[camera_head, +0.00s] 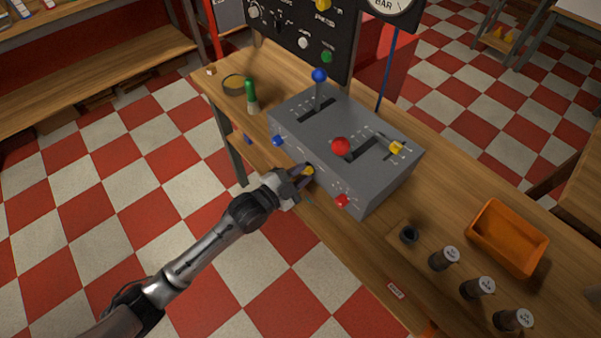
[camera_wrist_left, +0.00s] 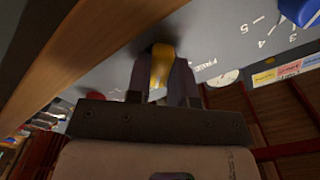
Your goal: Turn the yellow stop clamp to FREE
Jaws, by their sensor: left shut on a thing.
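The yellow stop clamp (camera_head: 308,171) is a small knob on the front face of the grey lever box (camera_head: 385,186). It also shows in the left wrist view (camera_wrist_left: 161,66), between the two fingers. My left gripper (camera_head: 303,172) is shut on the clamp at the box's front. In the left wrist view, printed words, including what looks like FREE, sit beside the clamp on the grey face. The fingers hide part of the clamp, so I cannot tell its exact setting. My right gripper is not in view.
A blue knob (camera_head: 278,141) and a red knob (camera_head: 342,200) flank the clamp. Blue (camera_head: 319,75), red (camera_head: 341,146) and yellow (camera_head: 397,147) lever handles stand on top. An orange tray (camera_head: 507,238) and several dark cylinders are at right. The floor in front is clear.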

